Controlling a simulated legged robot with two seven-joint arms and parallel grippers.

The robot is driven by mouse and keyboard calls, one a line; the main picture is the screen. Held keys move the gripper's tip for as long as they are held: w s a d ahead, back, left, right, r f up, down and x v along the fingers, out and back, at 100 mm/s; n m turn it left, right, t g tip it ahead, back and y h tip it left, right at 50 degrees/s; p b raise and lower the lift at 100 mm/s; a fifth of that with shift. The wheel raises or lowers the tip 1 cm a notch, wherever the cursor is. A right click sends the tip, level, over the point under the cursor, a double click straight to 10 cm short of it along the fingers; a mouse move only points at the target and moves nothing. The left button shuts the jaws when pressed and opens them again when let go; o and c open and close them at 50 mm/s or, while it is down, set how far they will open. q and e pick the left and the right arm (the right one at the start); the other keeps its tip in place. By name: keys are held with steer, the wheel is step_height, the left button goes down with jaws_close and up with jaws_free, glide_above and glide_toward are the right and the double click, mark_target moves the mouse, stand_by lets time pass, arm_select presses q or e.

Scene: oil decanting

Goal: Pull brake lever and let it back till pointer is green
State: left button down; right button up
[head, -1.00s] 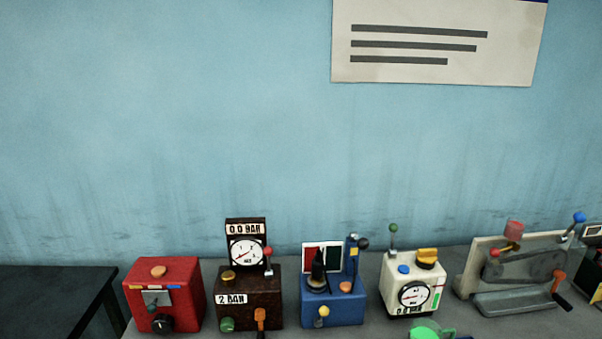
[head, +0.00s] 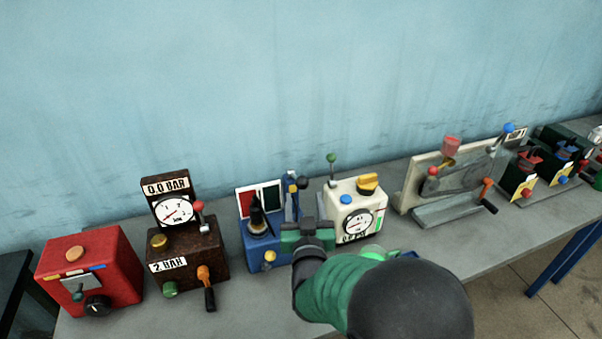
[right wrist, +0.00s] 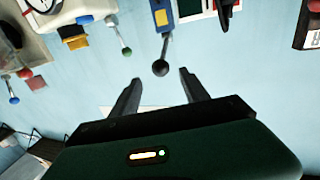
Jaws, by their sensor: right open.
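The blue box (head: 259,247) stands mid-bench in the head view, with a red and green panel (head: 270,198) at its back. A dark upright piece (head: 257,218) stands before the panel; I cannot tell which colour a pointer is on. A lever with a black ball knob (head: 301,183) is at the box's right side. In the right wrist view the black knob (right wrist: 160,68) lies between and just beyond the fingertips, not gripped. My right gripper (head: 306,228) is open, in front of the box's right part and hiding some of it. My left gripper is not in view.
A red box (head: 90,262) and a brown gauge box (head: 185,255) stand to the left. A cream gauge box (head: 357,207) with a green-knobbed lever (head: 332,160) is close on the right. A grey crank stand (head: 450,190) is farther right. The wall is behind.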

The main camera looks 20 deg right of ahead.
mark_target(301, 177)
steer(key=p+x, duration=0.1)
steer(key=x, duration=0.8)
steer(key=shift+w, duration=0.3)
steer(key=shift+w+d+f, duration=0.1)
steer(key=shift+w+f, duration=0.05)
steer(key=shift+w, duration=0.4)
steer(key=shift+s, duration=0.1)
jaws_close()
